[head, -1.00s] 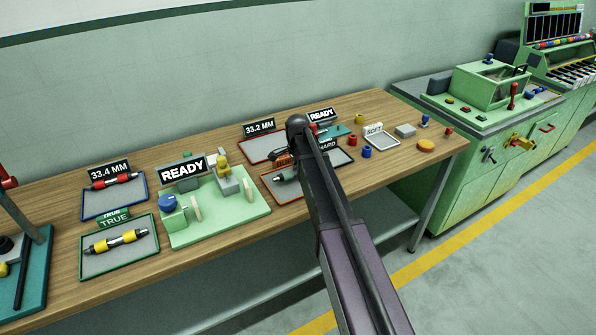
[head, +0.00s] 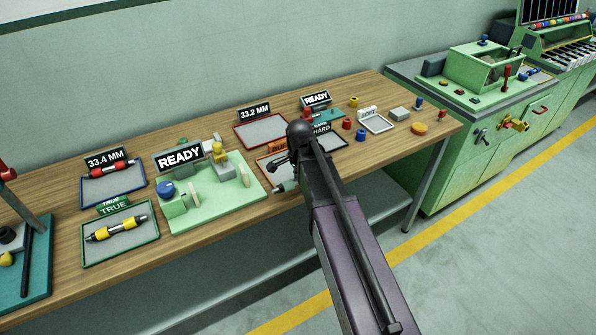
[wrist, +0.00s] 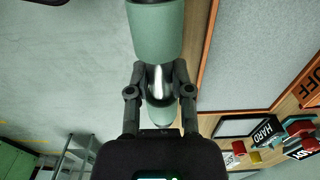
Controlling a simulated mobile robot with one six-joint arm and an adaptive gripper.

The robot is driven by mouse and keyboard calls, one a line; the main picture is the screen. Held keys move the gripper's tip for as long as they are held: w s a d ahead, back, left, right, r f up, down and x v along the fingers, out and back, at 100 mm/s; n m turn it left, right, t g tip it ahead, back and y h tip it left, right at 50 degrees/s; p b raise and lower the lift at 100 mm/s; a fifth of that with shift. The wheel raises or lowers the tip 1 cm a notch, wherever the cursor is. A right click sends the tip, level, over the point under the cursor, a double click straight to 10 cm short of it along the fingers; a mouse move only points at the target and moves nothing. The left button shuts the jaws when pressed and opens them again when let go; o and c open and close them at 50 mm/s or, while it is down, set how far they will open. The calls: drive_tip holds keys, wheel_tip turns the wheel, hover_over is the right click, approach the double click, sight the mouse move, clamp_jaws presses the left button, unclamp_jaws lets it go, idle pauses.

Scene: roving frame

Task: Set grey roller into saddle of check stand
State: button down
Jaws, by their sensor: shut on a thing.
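My gripper (wrist: 160,82) is shut on the bright middle of the grey roller (wrist: 155,30), whose thick grey-green ends show on both sides of the fingers in the wrist view. In the head view, one end of the grey roller (head: 286,187) shows by the table's front edge; my arm hides most of the gripper and roller. The check stand (head: 232,205) is a pale green base to the left of my gripper. It has a READY sign (head: 180,158), a blue knob (head: 166,189), a yellow-topped grey block and two cream discs. I cannot clearly make out its saddle.
On the left are a TRUE tray (head: 102,257) with a yellow-banded roller and a 33.4 MM tray (head: 92,198) with a red-banded one. The 33.2 MM tray (head: 262,131) is empty.

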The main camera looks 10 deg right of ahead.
drive_tip(key=shift+s, duration=0.4)
idle(0.4)
drive_tip(key=shift+w+a+r, duration=0.3)
drive_tip(key=shift+a, duration=0.2)
drive_tip(key=w+a+r+p, duration=0.1)
drive_tip(key=a+r+p, duration=0.2)
drive_tip(key=a, duration=0.5)
drive_tip(key=w+a+r+p, duration=0.2)
drive_tip(key=a+p, duration=0.1)
drive_tip(key=a, duration=0.5)
drive_tip(key=w+a+r+p, duration=0.2)
drive_tip(key=a+r+p, duration=0.1)
drive_tip(key=a, duration=0.5)
drive_tip(key=shift+w+a+r, duration=0.15)
drive_tip(key=shift+a+r, duration=0.05)
drive_tip(key=shift+r, duration=0.15)
drive_tip(key=shift+f, duration=0.1)
drive_tip(key=shift+f+b, duration=2.25)
drive_tip(key=shift+f, duration=0.05)
drive_tip(key=shift+f, duration=0.2)
